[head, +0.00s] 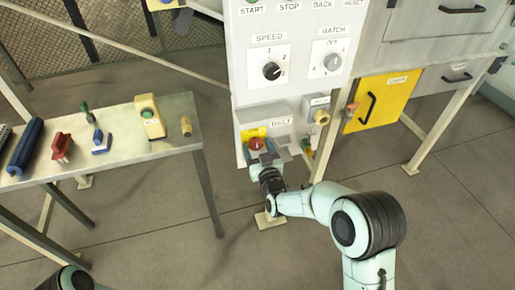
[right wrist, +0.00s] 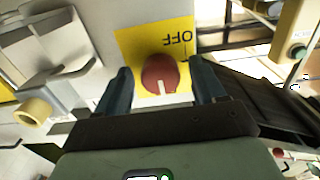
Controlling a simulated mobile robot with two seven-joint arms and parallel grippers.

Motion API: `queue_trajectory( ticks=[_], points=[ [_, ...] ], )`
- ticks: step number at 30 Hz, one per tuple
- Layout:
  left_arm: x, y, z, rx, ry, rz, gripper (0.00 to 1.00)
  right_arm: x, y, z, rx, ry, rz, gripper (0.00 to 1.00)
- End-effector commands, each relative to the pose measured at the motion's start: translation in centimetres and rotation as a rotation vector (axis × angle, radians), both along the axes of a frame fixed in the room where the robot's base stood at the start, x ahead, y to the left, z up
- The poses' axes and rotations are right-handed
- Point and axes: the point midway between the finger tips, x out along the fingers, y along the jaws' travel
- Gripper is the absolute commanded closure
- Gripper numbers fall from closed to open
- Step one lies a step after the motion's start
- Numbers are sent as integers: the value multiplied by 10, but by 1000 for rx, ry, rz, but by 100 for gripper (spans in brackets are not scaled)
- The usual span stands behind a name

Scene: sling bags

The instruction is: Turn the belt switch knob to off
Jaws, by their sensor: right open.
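The red belt switch knob (head: 256,143) sits on a yellow plate low on the grey panel, beside the "BELT" label. In the right wrist view the knob (right wrist: 160,74) is round, and its white pointer line points down in the picture. The word "OFF" shows upside down on the yellow plate (right wrist: 182,42), above and right of the knob. My right gripper (head: 263,158) is open at the plate, with one finger on each side of the knob. I cannot tell whether the fingers touch it. My left gripper is out of view.
Above are a black speed knob (head: 271,71) and a grey batch knob (head: 332,62). A tan-ended fitting (head: 321,117) sticks out right of the belt switch. A table (head: 180,110) with several small tools stands left.

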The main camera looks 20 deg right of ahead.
Motion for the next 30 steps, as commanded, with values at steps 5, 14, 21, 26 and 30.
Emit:
queue_trajectory(
  ticks=[5, 14, 21, 26, 30],
  points=[
    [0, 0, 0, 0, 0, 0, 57, 0, 0, 0, 0, 0, 0, 63],
    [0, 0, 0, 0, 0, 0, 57, 0, 0, 0, -9, 0, 0, 87],
    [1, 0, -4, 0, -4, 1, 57, 0, 0, -1, -89, -2, 0, 87],
    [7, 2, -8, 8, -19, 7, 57, 0, 0, -1, -200, -6, 0, 87],
    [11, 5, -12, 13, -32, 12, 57, 0, 0, -1, -327, -10, 0, 87]
  ],
)
